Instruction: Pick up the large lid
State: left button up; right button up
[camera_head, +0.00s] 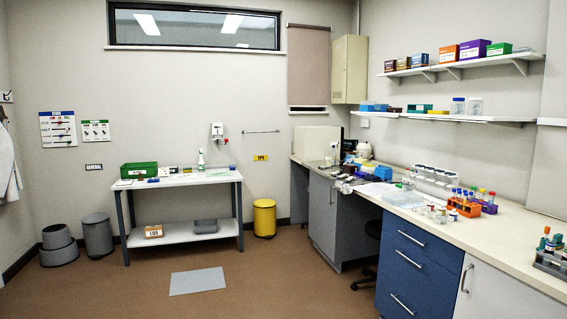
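I cannot tell for sure which thing is the large lid. At the far left on the floor, a dark grey round container (56,236) has a wider grey round piece (60,254) around or in front of its lower part. Next to it stands a taller grey bin (98,236) with a closed-looking rounded top. A yellow bin (264,218) with a flat top stands right of the white table. No loose lid can be made out on the bench or the table at this distance. Neither of my grippers is in view.
A white table (185,179) with a lower shelf stands against the back wall, holding a green crate (138,170). A long bench (420,214) with racks and bottles runs along the right. A grey mat (198,281) lies on the open brown floor. A dark stool (366,255) stands by the bench.

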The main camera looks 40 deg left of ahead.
aim_at(395, 200)
jog(key=u, duration=0.25)
jog(key=i+j+u, duration=0.3)
jog(key=i, duration=0.15)
jog(key=i+u, duration=0.25)
jog(key=i, duration=0.15)
jog(key=i+u, duration=0.25)
jog(key=i, duration=2.05)
jog(key=i+j+z, duration=0.1)
jog(key=i, duration=0.45)
jog(key=i+j+z, duration=0.1)
jog(key=i, duration=0.45)
jog(key=i+j+z, duration=0.1)
jog(key=i, duration=0.45)
jog(key=i+j+z, duration=0.1)
jog(key=i+j, duration=0.15)
jog(key=i, duration=0.3)
jog(key=i+j+z, duration=0.4)
jog(key=i, duration=0.2)
jog(key=z, duration=2.25)
jog(key=u, duration=0.9)
